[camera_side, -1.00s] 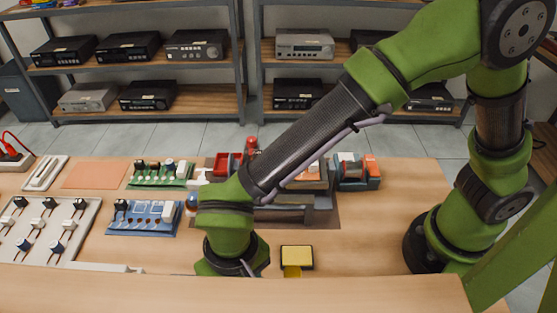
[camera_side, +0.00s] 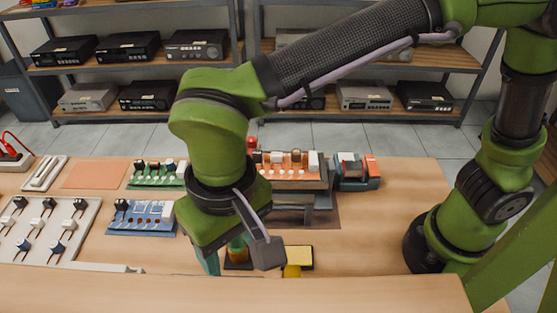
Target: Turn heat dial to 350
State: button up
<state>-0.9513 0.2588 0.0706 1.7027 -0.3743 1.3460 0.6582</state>
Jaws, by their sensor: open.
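I cannot make out a heat dial or any 350 marking in the side view. My gripper (camera_side: 238,258) points down near the front edge of the workbench, with its two fingers spread apart. A small green and orange item on a dark base (camera_side: 238,264) shows between the fingers. I cannot tell whether they touch it. A yellow sponge in a dark tray (camera_side: 298,256) lies just right of the right finger. My arm hides part of the bench behind the gripper.
A raised stand holds an orange circuit board (camera_side: 292,166) behind the gripper. A teal and orange spool holder (camera_side: 357,172) is right of it. Green (camera_side: 158,174) and blue (camera_side: 143,217) boards and a white panel with knobs (camera_side: 45,228) lie left.

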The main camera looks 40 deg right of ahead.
jog(key=shift+d+r, duration=0.1)
jog(key=shift+r, duration=2.1)
jog(key=w+d+r+m+t+y, duration=0.1)
jog(key=d+t, duration=0.6)
jog(key=d, duration=2.4)
jog(key=w+m, duration=0.1)
jog(key=m, duration=0.1)
jog(key=shift+d+r+m, duration=0.2)
jog(key=shift+d+m, duration=0.15)
jog(key=shift+m, duration=0.05)
